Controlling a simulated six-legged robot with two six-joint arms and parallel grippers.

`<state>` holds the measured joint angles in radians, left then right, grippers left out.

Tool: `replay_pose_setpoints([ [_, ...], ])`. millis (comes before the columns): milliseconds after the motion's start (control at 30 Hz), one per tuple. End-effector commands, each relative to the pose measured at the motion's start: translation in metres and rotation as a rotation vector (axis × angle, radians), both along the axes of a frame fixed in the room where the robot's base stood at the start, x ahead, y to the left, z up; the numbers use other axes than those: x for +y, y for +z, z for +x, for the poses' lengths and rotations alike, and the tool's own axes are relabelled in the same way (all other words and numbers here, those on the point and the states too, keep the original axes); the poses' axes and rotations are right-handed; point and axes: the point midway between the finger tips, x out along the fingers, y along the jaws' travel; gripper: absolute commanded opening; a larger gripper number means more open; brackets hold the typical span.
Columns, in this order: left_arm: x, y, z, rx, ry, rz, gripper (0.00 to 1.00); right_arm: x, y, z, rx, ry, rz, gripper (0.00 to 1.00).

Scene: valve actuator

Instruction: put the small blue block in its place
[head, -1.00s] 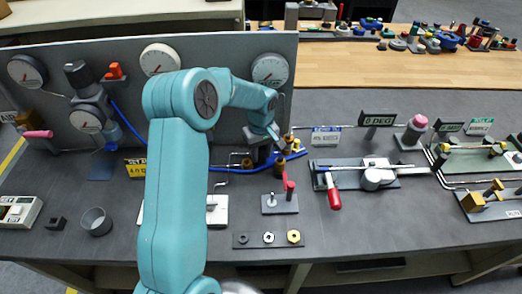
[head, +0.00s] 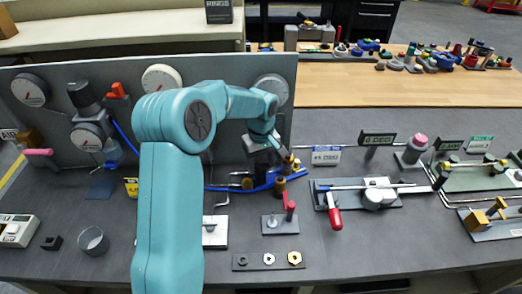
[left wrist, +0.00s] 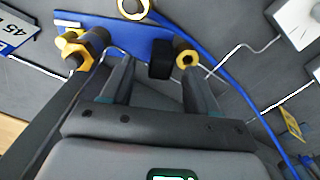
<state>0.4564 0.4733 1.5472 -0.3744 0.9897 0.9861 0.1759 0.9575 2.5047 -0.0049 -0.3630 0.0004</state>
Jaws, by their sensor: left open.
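A blue block with brass fittings (left wrist: 140,40) lies in front of my left gripper in the left wrist view. In the head view its blue edge (head: 266,184) shows below the gripper, partly hidden. My left gripper (left wrist: 160,80) is open, its two fingers pointing at the block's near edge, with a black round part (left wrist: 160,62) between and beyond them. I cannot tell whether the fingers touch anything. The gripper also shows in the head view (head: 274,152). Another small blue piece (head: 114,151) sits by the valve at the gauge panel. My right gripper is not in view.
A panel with gauges (head: 220,125) stands behind my arm. A small stand with a red lever (head: 290,206) and a plate with nuts (head: 268,260) lie in front. A clamp with a red handle (head: 334,216) is to the right. A grey cup (head: 93,241) stands left. Blue tubing (left wrist: 235,75) runs nearby.

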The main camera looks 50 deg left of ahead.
Motion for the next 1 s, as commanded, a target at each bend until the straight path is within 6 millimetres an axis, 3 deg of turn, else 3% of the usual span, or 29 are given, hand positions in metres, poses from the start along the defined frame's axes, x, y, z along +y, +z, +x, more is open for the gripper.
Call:
replay_pose_setpoints([
  [200,0.000,0.049,0.000,-0.004,-0.001,0.001,0.60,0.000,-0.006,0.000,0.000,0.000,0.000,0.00],
  [367,0.000,0.070,0.000,-0.002,-0.001,0.000,0.60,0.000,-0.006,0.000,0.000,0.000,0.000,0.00],
  [500,0.005,0.116,0.003,-0.002,0.000,0.003,0.60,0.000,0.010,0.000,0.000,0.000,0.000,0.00],
  [567,0.005,0.125,0.003,0.003,0.000,0.000,0.60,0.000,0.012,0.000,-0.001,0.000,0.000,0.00],
  [733,0.005,0.104,0.002,0.010,-0.001,-0.002,0.60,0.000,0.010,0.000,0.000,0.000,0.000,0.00],
  [1000,0.005,0.041,0.001,0.012,0.000,-0.004,0.60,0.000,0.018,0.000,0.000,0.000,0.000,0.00],
])
